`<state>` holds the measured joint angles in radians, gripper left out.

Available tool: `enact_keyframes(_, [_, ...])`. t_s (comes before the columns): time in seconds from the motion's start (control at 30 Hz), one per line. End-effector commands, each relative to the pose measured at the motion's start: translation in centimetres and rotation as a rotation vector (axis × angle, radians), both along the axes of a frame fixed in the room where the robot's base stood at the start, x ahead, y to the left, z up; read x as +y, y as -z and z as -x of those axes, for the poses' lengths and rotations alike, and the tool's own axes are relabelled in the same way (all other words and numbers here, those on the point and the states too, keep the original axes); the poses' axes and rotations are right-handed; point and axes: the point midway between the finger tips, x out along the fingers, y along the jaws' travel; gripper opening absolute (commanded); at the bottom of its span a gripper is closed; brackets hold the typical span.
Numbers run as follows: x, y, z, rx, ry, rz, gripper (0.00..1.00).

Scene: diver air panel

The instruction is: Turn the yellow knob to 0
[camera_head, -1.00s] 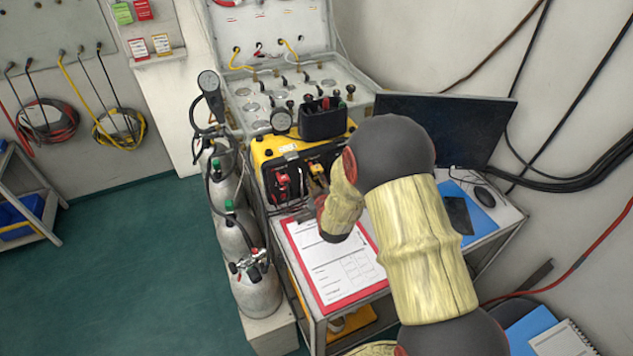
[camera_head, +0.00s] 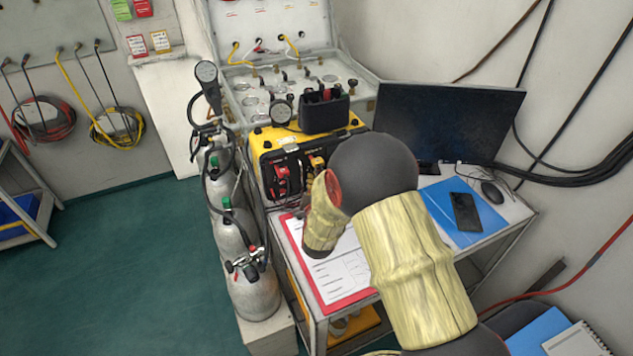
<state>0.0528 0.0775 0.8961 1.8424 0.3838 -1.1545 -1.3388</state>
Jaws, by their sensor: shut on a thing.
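The yellow knob (camera_head: 317,161) shows as a small yellow patch on the dark front of the yellow-cased air panel (camera_head: 292,142), right of a red part (camera_head: 281,180). My arm comes from the lower right, and its wrist hides much of the panel's right front. Only a little of my gripper (camera_head: 309,189) shows, between the wrist and the panel. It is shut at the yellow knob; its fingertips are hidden. The knob's pointer and the 0 mark are too small to read.
The panel stands on a cart with a red clipboard (camera_head: 295,232) in front. A monitor (camera_head: 447,122) and a blue folder with a phone (camera_head: 466,212) are at the right. Gas cylinders (camera_head: 232,238) stand left.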

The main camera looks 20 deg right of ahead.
Motion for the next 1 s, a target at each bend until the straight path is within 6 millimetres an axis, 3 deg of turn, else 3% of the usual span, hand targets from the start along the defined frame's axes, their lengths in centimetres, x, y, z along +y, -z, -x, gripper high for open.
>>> enact_keyframes(0.5, [0.10,1.02,0.06,0.007,-0.003,0.425,0.00])
enact_keyframes(1.0, [0.09,0.96,0.06,0.007,-0.004,0.574,0.00])
